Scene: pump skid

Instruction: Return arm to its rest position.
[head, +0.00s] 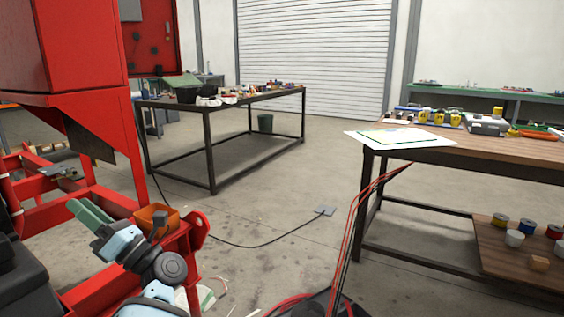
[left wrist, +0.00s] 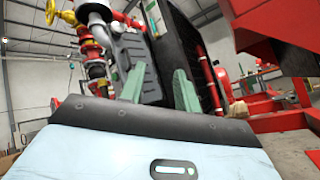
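My left arm, pale blue and grey, comes in at the lower left of the head view. My left gripper (head: 86,212) has green fingers and points up and left toward the red pump skid (head: 105,201). In the left wrist view the two green fingers of the left gripper (left wrist: 158,78) stand apart with nothing between them, so it is open and empty. Beyond the fingers are a dark grey block (left wrist: 178,50) and grey equipment (left wrist: 128,55). My right gripper is in neither view.
An orange bin (head: 157,218) sits on the skid close beside my left gripper. A yellow valve wheel (left wrist: 51,11) and red pipes stand past it. A dark-framed workbench (head: 240,100) and a wooden bench (head: 480,148) stand farther off. Concrete floor between is mostly clear, with cables (head: 362,215).

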